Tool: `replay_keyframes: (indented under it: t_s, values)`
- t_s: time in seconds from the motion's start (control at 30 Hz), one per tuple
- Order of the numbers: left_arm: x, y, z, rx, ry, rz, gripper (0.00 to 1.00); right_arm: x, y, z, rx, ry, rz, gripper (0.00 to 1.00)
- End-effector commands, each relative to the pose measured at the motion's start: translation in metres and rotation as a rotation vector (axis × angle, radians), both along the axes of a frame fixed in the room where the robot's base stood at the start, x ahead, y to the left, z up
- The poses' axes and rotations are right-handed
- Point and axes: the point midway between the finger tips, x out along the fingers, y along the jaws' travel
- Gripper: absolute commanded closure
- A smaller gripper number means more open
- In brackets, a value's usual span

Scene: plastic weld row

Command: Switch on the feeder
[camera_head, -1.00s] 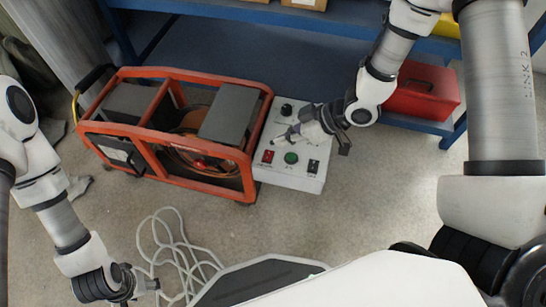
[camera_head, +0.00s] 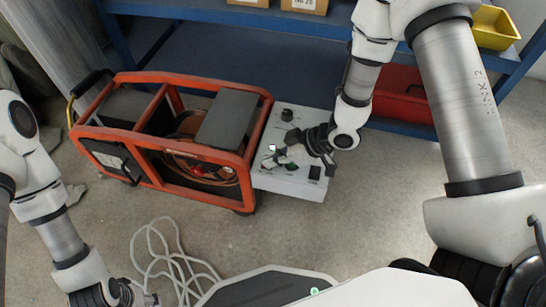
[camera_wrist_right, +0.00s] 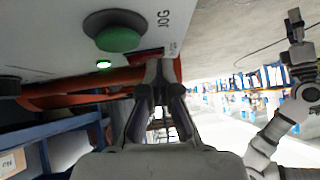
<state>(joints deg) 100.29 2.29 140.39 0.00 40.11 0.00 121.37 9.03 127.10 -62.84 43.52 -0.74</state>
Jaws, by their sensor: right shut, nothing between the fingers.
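The feeder's white control box (camera_head: 290,185) stands against the right side of the orange-framed machine (camera_head: 165,165). Its panel has a black knob (camera_head: 287,115), a black switch (camera_head: 314,172) and a green button, which the wrist view shows large (camera_wrist_right: 118,38), marked JOG. A small green lamp (camera_wrist_right: 104,64) glows beside it. My right gripper (camera_head: 277,159) is shut and empty, low over the panel's left part, where it largely hides the red switch. In the wrist view its fingertips (camera_wrist_right: 160,88) are close to a red part (camera_wrist_right: 173,48); contact is unclear. My left gripper (camera_head: 132,294) is at lower left.
A blue shelf (camera_head: 240,65) stands behind, with a red toolbox (camera_head: 400,95) and a yellow bin (camera_head: 495,27). A loose grey cable (camera_head: 165,250) lies on the floor in front of the machine. Open floor (camera_head: 370,215) lies right of the control box.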

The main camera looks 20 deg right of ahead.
Motion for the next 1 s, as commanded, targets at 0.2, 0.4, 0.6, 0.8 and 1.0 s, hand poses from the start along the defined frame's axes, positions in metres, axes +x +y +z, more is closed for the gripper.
replay_keyframes:
  t_s: [0.2, 0.4, 0.6, 0.8, 1.0]
  values:
    - [0.0, 0.0, 0.004, 0.0, 0.0, 0.0, 0.41, 0.003, -0.002, 0.002, 0.0, -0.001, -0.001, 1.0]
    - [0.0, 0.0, 0.016, 0.0, 0.0, 0.0, 0.41, 0.009, -0.006, 0.006, 0.0, 0.001, -0.001, 1.0]
    - [0.0, 0.0, 0.018, 0.0, 0.0, 0.0, 0.41, 0.013, -0.009, 0.005, 0.0, 0.001, -0.001, 1.0]
    - [0.0, 0.0, 0.018, 0.0, 0.0, 0.0, 0.41, 0.013, -0.009, 0.005, 0.0, 0.001, -0.001, 1.0]
    - [0.0, 0.0, 0.041, 0.0, 0.0, 0.0, 0.41, 0.013, -0.007, 0.026, -0.001, 0.001, -0.001, 1.0]
